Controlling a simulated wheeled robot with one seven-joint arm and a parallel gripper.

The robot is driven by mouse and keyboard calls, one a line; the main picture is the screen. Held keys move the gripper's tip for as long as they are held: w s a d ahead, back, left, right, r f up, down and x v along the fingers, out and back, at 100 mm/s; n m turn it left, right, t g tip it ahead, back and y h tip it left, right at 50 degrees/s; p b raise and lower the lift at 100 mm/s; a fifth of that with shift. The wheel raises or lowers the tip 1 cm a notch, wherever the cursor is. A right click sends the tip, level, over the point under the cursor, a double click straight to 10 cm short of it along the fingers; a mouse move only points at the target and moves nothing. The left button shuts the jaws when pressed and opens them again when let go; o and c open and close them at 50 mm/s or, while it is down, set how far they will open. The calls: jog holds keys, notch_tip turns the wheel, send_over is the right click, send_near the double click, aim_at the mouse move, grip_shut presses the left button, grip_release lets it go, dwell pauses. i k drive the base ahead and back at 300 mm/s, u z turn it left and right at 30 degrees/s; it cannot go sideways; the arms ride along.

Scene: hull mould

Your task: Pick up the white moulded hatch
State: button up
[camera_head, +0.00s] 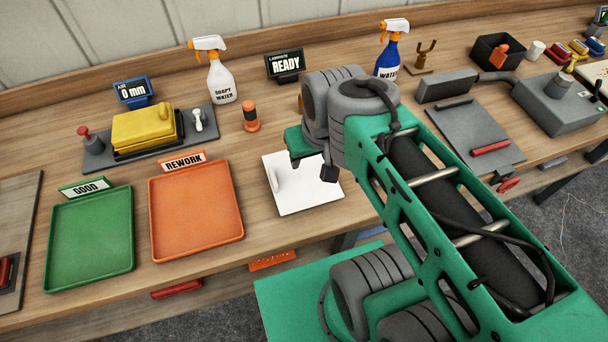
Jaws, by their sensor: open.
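The white moulded hatch (305,193) is a flat, square white panel with a raised white grip near its left edge. It lies on the wooden bench, right of the orange tray and near the front edge. My gripper (315,168) is at the end of my green and grey arm, over the hatch's upper right part. It is open, with nothing seen in it. My arm hides much of the gripper and the hatch's upper right corner. I cannot tell how high the gripper is above the hatch.
An orange REWORK tray (197,215) and a green GOOD tray (88,245) lie empty at left. A yellow block (145,130) sits on a grey base behind them. Spray bottles (220,80) (389,55) and an orange-black cylinder (251,117) stand behind the hatch.

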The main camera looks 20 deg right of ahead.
aim_at(301, 175)
jog(key=z, duration=0.7)
jog(key=k, duration=1.8)
jog(key=u, duration=1.2)
jog(key=i, duration=1)
jog(key=u, duration=0.05)
